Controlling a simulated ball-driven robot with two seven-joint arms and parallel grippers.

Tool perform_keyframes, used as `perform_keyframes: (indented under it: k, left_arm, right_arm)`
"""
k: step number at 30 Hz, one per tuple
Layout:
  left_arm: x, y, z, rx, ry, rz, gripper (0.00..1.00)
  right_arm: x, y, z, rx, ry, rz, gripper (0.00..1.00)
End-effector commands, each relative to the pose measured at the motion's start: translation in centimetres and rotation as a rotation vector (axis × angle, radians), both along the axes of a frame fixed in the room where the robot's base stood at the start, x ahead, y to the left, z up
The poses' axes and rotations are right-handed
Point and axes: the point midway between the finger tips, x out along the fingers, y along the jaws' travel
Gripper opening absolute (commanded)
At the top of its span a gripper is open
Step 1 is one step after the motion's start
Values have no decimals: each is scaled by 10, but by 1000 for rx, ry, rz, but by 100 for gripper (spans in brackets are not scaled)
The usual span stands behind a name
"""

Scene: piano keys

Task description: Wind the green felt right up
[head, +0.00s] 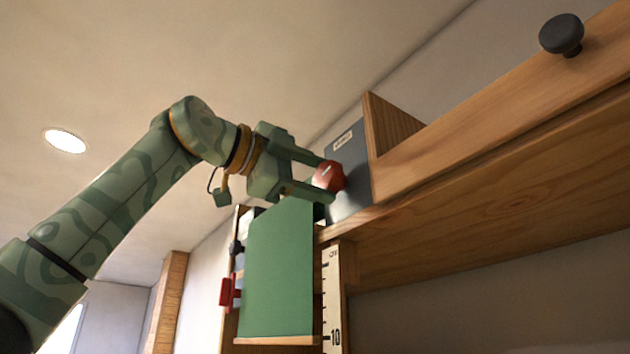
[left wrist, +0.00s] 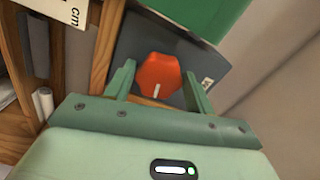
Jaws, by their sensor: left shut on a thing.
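The green felt (head: 278,275) hangs as a flat sheet below the dark box in the head view, with a wooden strip (head: 277,341) along its lower edge. Part of it shows at the top of the left wrist view (left wrist: 200,14). A red knob (head: 329,176) with a pale mark sits on the face of the dark box (head: 350,155). My left gripper (head: 326,179) is shut on the red knob, one finger on each side; the knob also shows in the left wrist view (left wrist: 159,76). My right gripper is in neither view.
A ruler scale (head: 332,300) stands just right of the felt. A red clip or handle (head: 229,292) is at its left edge. A wooden shelf or case (head: 490,200) with a black knob (head: 562,34) runs to the upper right.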

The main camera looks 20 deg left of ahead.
Motion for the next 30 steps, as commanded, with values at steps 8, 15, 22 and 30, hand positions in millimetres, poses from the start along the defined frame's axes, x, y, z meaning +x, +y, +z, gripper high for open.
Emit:
perform_keyframes:
  k: [8, 15, 22, 30]
  left_arm:
    - [0, 0, -3, -207, 161, 2, 31]
    - [0, -1, -4, -386, 302, 0, 31]
    - [-1, -2, -5, -558, 437, 1, 31]
    - [-1, -4, -6, -756, 595, 1, 31]
  right_arm:
    - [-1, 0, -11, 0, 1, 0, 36]
    - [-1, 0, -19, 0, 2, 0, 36]
    - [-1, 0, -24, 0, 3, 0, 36]
    - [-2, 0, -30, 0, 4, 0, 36]
